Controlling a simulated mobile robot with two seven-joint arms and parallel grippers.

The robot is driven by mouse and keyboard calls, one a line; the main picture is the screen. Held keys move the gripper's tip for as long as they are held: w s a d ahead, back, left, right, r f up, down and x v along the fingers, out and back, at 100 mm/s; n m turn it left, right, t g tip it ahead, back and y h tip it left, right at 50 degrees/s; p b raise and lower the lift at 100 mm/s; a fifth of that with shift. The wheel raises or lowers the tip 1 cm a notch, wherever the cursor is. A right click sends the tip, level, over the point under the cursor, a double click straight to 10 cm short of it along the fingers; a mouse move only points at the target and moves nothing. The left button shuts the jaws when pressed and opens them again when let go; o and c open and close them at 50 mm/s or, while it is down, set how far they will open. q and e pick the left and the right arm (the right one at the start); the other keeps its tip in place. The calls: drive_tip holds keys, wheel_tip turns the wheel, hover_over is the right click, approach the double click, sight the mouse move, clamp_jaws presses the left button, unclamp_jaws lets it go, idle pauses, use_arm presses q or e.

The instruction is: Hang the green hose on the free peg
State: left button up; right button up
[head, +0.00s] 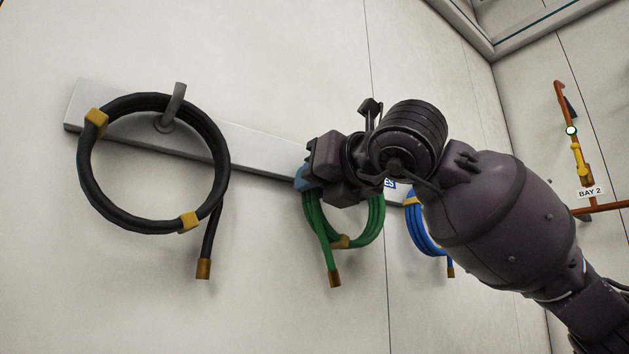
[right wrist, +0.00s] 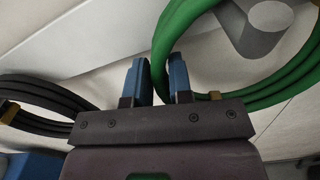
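The green hose (head: 375,228) is a coil with brass ends, low on the wall rail in the middle of the head view. My right gripper (head: 303,178) is at the coil's upper left. In the right wrist view its blue fingers (right wrist: 160,85) stand close on both sides of the green coil (right wrist: 176,35), which fills the gap between them. A grey peg (right wrist: 262,22) shows inside the green loop; whether the hose rests on it is hidden. In the head view my right gripper and arm cover the rail above the green hose. My left gripper is not in view.
The grey rail (head: 255,143) runs along the wall. A black hose (head: 222,170) hangs on a left peg (head: 174,105). A blue hose (head: 425,238) hangs at the right, partly behind my right arm. Orange pipes (head: 560,105) and a BAY 2 sign (head: 590,193) are far right.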

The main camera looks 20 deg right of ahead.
drive_tip(key=o, duration=0.5)
drive_tip(key=b+v, duration=0.2)
drive_tip(key=v, duration=0.8)
drive_tip(key=shift+s+d, duration=0.15)
drive_tip(key=shift+s, duration=0.25)
